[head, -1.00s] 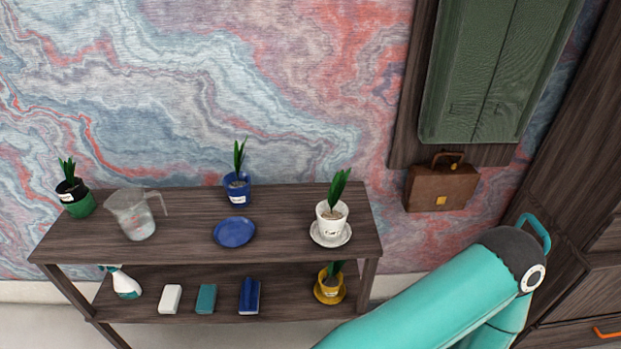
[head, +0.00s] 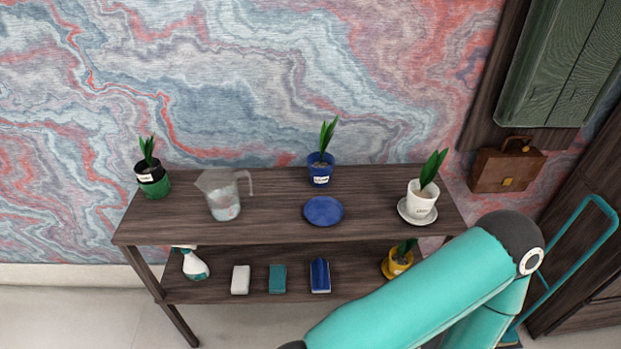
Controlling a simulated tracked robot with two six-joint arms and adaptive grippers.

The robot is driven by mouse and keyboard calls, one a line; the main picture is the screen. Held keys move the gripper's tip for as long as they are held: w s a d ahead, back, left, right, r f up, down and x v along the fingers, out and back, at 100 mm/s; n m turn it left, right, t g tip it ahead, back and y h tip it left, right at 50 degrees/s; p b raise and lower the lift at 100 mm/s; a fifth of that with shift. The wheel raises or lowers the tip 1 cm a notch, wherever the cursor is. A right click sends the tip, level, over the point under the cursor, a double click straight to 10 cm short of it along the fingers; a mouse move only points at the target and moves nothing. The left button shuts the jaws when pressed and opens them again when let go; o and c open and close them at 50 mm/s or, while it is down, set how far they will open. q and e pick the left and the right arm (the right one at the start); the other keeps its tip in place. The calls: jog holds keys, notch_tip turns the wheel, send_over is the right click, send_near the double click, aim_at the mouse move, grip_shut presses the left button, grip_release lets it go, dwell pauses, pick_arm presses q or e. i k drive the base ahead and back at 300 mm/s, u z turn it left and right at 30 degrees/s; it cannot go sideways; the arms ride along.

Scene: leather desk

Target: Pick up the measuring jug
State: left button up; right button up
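The clear measuring jug (head: 223,195) stands upright on the top shelf of the dark wooden shelf unit (head: 270,228), left of the middle. Its handle points to the right and its spout to the left. Something pale or clear sits in its lower part. Neither of my grippers shows in the head view. One teal arm of mine crosses the lower right, well apart from the jug.
The top shelf also holds a green pot (head: 153,184), a blue pot (head: 320,173), a blue saucer (head: 323,211) and a white pot (head: 422,200). Below are a spray bottle (head: 194,264), several small blocks and a yellow pot (head: 397,264). A briefcase (head: 506,168) is right.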

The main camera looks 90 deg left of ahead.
aim_at(224, 204)
jog(key=k, duration=1.9)
jog(key=u, duration=1.2)
jog(key=i, duration=0.95)
jog(key=u, duration=0.2)
